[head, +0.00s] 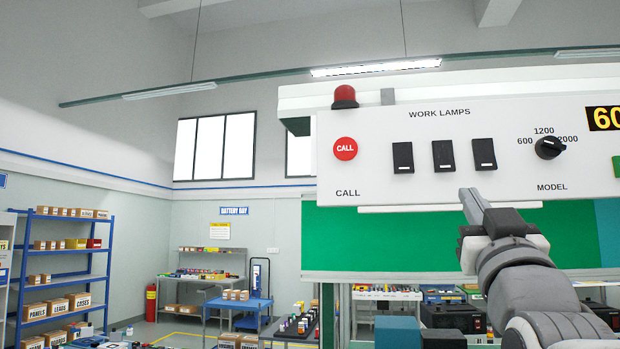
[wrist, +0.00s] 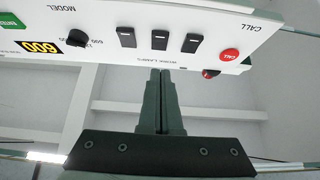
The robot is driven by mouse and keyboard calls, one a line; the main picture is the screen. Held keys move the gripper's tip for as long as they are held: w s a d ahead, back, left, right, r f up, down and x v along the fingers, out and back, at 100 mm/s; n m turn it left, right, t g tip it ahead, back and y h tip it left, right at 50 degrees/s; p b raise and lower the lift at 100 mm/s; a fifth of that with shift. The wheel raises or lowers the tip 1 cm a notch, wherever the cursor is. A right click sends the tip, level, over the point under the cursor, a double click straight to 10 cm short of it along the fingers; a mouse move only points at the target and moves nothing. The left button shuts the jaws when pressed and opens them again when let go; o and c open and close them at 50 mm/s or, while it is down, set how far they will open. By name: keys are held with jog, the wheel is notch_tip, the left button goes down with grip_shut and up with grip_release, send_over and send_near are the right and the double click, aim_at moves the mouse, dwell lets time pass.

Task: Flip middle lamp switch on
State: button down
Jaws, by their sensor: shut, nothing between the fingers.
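A white control panel (head: 380,182) has a row of three black rocker switches under the words "WORK LAMPS". The middle lamp switch (head: 443,155) sits between the left switch (head: 403,157) and the right switch (head: 484,154). In the wrist view the panel appears upside down, with the middle switch (wrist: 160,40) straight beyond my fingertips. My gripper (head: 467,193) is shut and empty, its tips just below the switch row in the head view. In the wrist view my gripper (wrist: 160,72) shows a gap from the middle switch. I cannot tell which way the rockers are tilted.
A red CALL button (head: 345,148) is left of the switches, with a red beacon (head: 345,96) on top. A black model knob (head: 550,147) is to the right. A green board (head: 400,235) hangs below the panel.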

jog(key=shift+s+r, duration=0.15)
jog(key=shift+r, duration=0.3)
jog(key=shift+r, duration=0.1)
jog(key=p, duration=0.4)
send_near(444, 160)
notch_tip(444, 160, up, 4)
jog(key=w, duration=0.1)
jog(key=w+d, duration=0.1)
jog(key=w, duration=0.1)
jog(key=shift+f+p, duration=0.2)
jog(key=shift+p, duration=0.15)
jog(key=shift+w+d+f, duration=0.15)
jog(key=shift+w+d, duration=0.05)
jog(key=shift+w, duration=0.6)
